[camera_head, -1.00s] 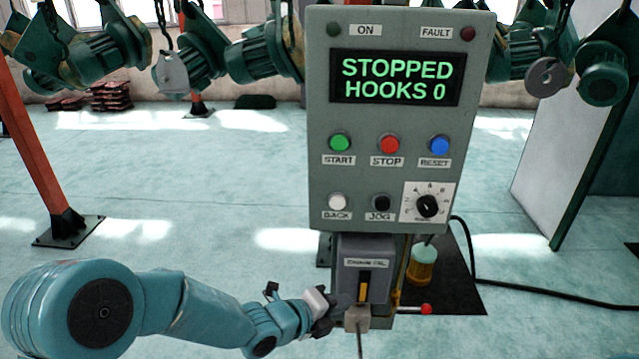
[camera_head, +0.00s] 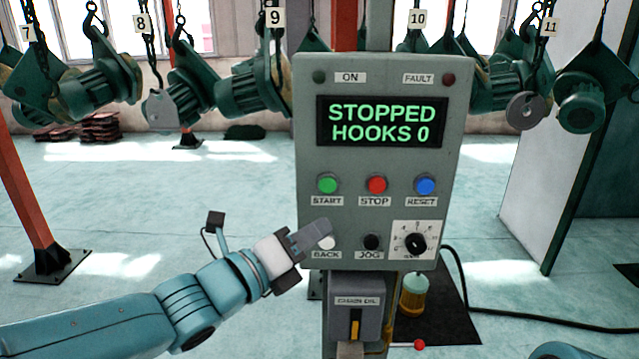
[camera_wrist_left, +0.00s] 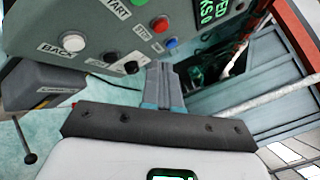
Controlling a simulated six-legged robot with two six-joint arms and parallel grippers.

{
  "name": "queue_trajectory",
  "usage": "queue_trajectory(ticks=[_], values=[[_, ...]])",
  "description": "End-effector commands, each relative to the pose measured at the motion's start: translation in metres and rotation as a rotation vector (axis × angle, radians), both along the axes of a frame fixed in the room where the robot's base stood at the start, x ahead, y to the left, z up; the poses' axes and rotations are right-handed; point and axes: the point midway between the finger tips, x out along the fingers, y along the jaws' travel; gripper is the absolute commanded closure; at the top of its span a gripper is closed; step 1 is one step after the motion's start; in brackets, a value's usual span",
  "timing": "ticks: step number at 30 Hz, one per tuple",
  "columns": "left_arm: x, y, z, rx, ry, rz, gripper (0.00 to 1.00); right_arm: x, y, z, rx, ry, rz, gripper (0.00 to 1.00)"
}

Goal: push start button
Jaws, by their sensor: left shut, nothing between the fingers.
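The green START button (camera_head: 327,184) is on the left of the upper button row on the grey control panel (camera_head: 310,120). It also shows near the top of the left wrist view (camera_wrist_left: 141,3). The panel's display (camera_head: 381,122) reads STOPPED, HOOKS 0. My left gripper (camera_head: 324,229) is shut and empty, in front of the panel's lower left, below the START button. I cannot tell whether the tips touch the panel. My right gripper is not in view.
The red STOP button (camera_head: 376,184) and blue RESET button (camera_head: 425,186) sit right of START. The black JOG button (camera_head: 371,242) and a rotary knob (camera_head: 415,243) are below. A grey box (camera_head: 354,303) is under the panel. Green hoists (camera_head: 95,90) hang behind.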

Motion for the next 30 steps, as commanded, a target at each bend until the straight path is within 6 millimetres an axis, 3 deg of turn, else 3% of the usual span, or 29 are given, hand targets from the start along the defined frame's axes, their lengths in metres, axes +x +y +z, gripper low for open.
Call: queue_trajectory(ticks=[4, 17, 30], values=[[-0.008, -0.008, 0.014, -0.005, -0.023, -0.020, 1.00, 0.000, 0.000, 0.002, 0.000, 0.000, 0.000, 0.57], [-0.007, -0.010, 0.015, -0.005, -0.023, -0.024, 1.00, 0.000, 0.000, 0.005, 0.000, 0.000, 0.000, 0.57], [0.049, -0.009, 0.020, -0.004, -0.020, -0.020, 1.00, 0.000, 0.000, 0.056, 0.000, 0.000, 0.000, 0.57]])
